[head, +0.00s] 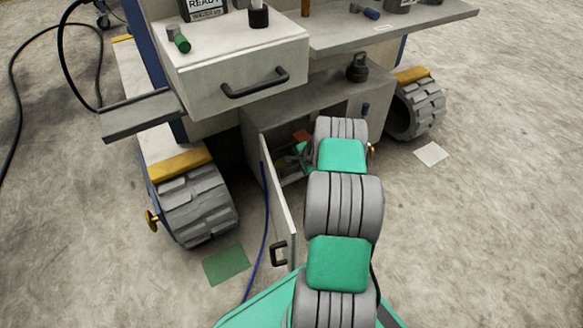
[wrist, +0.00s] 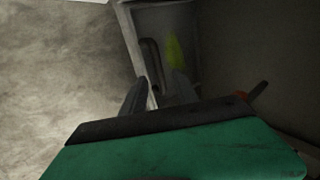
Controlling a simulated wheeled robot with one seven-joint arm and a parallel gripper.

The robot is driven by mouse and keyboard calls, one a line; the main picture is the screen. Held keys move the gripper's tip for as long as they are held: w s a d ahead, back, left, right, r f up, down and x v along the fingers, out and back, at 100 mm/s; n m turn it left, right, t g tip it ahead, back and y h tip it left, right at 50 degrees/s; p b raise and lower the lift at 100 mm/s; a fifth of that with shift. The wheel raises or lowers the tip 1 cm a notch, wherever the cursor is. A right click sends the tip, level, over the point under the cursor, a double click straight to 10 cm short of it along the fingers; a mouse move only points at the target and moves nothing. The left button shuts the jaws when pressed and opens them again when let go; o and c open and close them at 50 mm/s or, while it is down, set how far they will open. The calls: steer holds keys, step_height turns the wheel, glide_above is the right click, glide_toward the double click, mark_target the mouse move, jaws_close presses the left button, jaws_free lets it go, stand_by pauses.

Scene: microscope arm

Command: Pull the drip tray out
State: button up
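My gripper (wrist: 160,78) shows in the wrist view with its two dark fingers apart. A narrow pale edge (wrist: 151,98) runs down between them; I cannot tell whether they touch it. Just beyond the fingertips a dark upright handle (wrist: 150,62) sits by a grey panel (wrist: 165,22); I cannot tell for sure whether this is the drip tray. In the head view my arm reaches into the open lower cabinet (head: 262,118) and hides my gripper and much of the inside.
The cabinet door (head: 276,205) stands open left of my arm, with a dark handle (head: 278,253). A blue cable (head: 264,230) hangs beside the door. Chunky wheels (head: 195,205) flank the cabinet. A yellow-green thing (wrist: 174,50) is near the fingers.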

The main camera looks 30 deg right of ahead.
mark_target(293, 166)
steer(key=f, duration=0.1)
steer(key=w+f, duration=0.1)
steer(key=b, duration=0.1)
steer(key=shift+w+d+f, duration=0.15)
steer(key=shift+d+f, duration=0.2)
steer(key=shift+f, duration=0.05)
steer(key=shift+w+f, duration=0.15)
steer(key=shift+w, duration=0.1)
steer(key=shift+c, duration=0.2)
jaws_close()
steer(key=shift+a, duration=0.1)
stand_by(0.5)
